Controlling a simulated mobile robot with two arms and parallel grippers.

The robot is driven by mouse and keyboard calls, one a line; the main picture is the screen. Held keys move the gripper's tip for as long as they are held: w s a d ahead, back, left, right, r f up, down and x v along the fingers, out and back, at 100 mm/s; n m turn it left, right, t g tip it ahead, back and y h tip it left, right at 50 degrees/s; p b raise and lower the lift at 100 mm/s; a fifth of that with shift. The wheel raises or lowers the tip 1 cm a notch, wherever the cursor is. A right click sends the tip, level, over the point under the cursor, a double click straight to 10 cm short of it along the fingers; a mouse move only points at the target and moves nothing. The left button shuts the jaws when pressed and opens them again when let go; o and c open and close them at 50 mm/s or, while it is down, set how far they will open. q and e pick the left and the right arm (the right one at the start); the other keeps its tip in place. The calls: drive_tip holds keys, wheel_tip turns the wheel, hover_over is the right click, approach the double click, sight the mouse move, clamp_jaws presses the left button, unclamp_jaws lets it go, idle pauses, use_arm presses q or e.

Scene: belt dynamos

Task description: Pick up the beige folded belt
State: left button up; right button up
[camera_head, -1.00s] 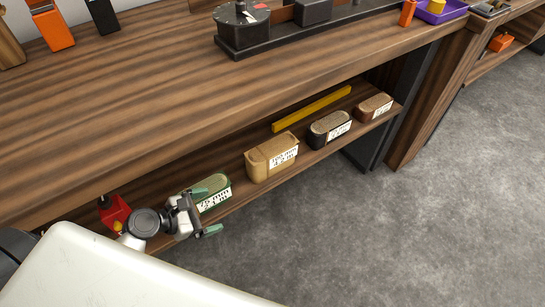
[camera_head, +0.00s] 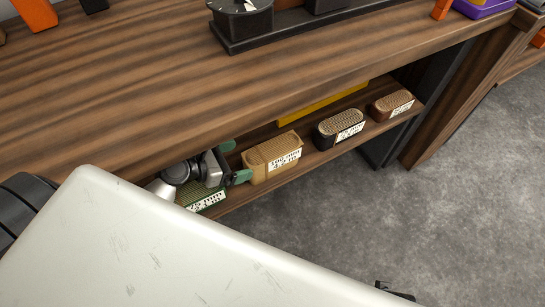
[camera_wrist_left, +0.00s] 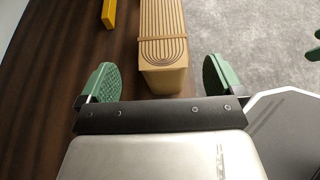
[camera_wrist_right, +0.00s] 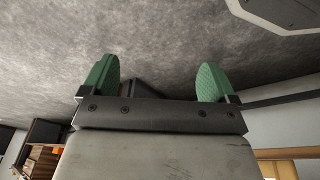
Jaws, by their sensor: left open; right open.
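The beige folded belt (camera_head: 262,165) lies on the lower shelf, with a white label on its front. It also shows in the left wrist view (camera_wrist_left: 163,50), with its near end between and just ahead of the fingertips. My left gripper (camera_head: 239,163) is open at the belt's left end, and its fingers (camera_wrist_left: 161,82) do not close on it. My right gripper (camera_wrist_right: 158,82) is open and empty in the right wrist view, facing grey floor. In the head view, only a small dark part at the bottom edge may belong to it.
A green belt (camera_head: 205,199) lies left of the beige one, partly hidden by my left arm. A black belt (camera_head: 338,128) and a brown belt (camera_head: 391,105) lie to the right. A yellow bar (camera_head: 322,101) lies behind. The tabletop (camera_head: 150,95) overhangs the shelf.

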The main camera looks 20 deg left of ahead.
sight(255, 156)
use_arm(q)
drive_tip(key=b+x, duration=0.1)
drive_tip(key=x, duration=0.4)
drive_tip(key=shift+w+d+f, duration=0.15)
drive_tip(key=shift+d, duration=0.1)
use_arm(e)
drive_tip(key=r, duration=0.2)
drive_tip(key=w+r, duration=0.1)
drive_tip(key=r, duration=0.1)
drive_tip(key=shift+r, duration=0.25)
use_arm(q)
drive_tip(key=shift+c, duration=0.3)
clamp_jaws()
use_arm(e)
drive_tip(key=shift+w, duration=0.1)
